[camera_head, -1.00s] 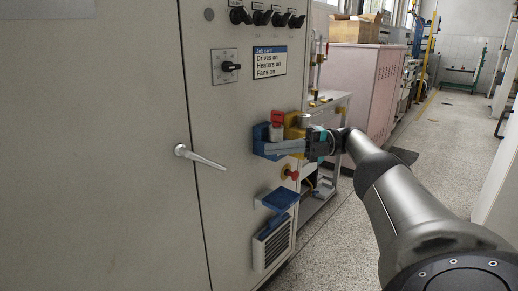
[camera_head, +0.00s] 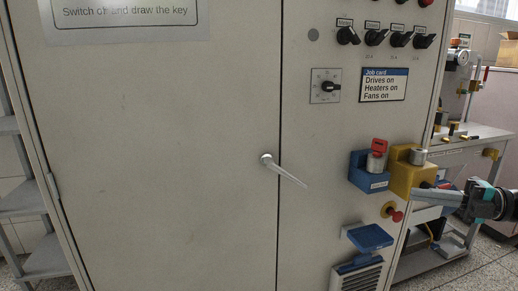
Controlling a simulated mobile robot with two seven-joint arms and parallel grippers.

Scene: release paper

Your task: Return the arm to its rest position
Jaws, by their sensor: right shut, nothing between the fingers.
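My right gripper (camera_head: 418,192) comes in from the right edge with its grey fingers shut and empty. The fingers point left, and their tips overlap the lower right of the yellow box (camera_head: 408,176) on the cabinet front; I cannot tell whether they touch it. Most of my right arm is cut off by the picture edge. My left gripper is not in view.
The grey cabinet (camera_head: 170,150) fills most of the view, with a door handle (camera_head: 283,169) sticking out. A red push button (camera_head: 396,214) and a blue shelf-like flap (camera_head: 370,237) sit below the boxes. A bench (camera_head: 478,135) stands behind at right.

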